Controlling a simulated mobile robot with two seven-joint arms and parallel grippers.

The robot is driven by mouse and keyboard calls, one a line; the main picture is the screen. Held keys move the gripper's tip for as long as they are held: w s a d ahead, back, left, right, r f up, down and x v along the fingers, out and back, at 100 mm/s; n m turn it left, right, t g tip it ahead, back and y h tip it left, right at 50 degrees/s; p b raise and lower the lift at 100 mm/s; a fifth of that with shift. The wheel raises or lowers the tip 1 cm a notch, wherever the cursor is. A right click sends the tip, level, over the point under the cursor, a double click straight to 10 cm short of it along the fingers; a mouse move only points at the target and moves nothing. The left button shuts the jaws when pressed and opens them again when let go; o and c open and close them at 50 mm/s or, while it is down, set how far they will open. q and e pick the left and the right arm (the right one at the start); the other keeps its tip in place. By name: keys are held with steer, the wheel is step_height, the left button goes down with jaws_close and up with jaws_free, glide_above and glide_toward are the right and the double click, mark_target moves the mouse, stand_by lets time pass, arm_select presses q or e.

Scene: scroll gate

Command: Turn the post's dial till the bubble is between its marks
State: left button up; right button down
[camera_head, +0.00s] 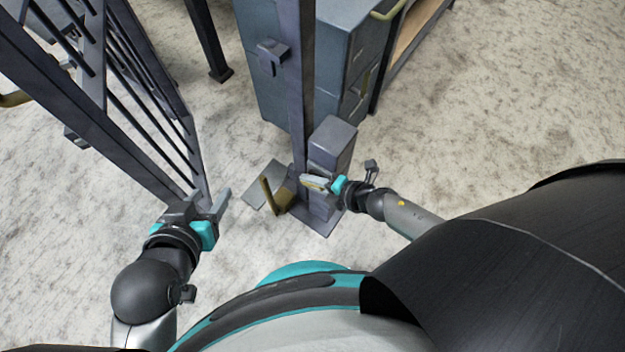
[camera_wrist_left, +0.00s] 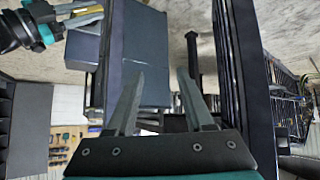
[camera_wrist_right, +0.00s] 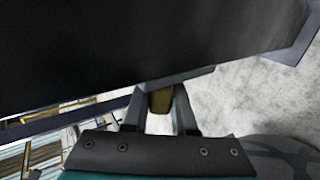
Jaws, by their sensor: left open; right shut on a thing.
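The dark post (camera_head: 296,90) stands upright near the middle of the head view, with a grey box (camera_head: 333,140) at its foot. My right gripper (camera_head: 318,183) is low beside the post and box. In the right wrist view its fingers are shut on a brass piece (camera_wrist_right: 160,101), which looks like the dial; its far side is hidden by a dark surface. I cannot make out the bubble or its marks. My left gripper (camera_head: 214,203) is open and empty, left of the post and apart from it. Its spread fingers also show in the left wrist view (camera_wrist_left: 160,80).
A barred gate (camera_head: 150,100) stands at the left, close to my left gripper. A brass lever-like part (camera_head: 268,194) and a flat plate (camera_head: 262,183) lie at the post's left foot. Grey cabinets (camera_head: 340,60) stand behind. The floor at the right is clear.

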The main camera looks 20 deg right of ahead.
steer(key=g+h+p, duration=0.1)
steer(key=p, duration=0.3)
steer(key=shift+a+r+p, duration=0.15)
steer(key=shift+a+p, duration=0.05)
steer(key=shift+p, duration=0.15)
steer(key=g+p, duration=0.1)
steer(key=p, duration=0.1)
steer(key=g+h+p, duration=0.1)
steer(key=p, duration=0.1)
steer(key=shift+s+a+f, duration=0.1)
steer(key=shift+s+f, duration=0.1)
steer(key=shift+h+p, duration=0.3)
steer(key=shift+p, duration=0.05)
arm_select(q)
steer(key=s+a+f+g+y, duration=0.1)
steer(key=s+a+f+g, duration=0.2)
steer(key=f, duration=0.3)
steer(key=s+a+f+g+y, duration=0.1)
steer(key=s+a+f+g, duration=0.2)
steer(key=s+f, duration=0.2)
step_height(320, 180, down, 3)
steer(key=shift+r+g+y, duration=0.2)
steer(key=shift+g+y, duration=0.1)
steer(key=shift+g, duration=0.1)
arm_select(e)
steer(key=shift+w, duration=0.1)
arm_select(q)
steer(key=shift+s+a, duration=0.1)
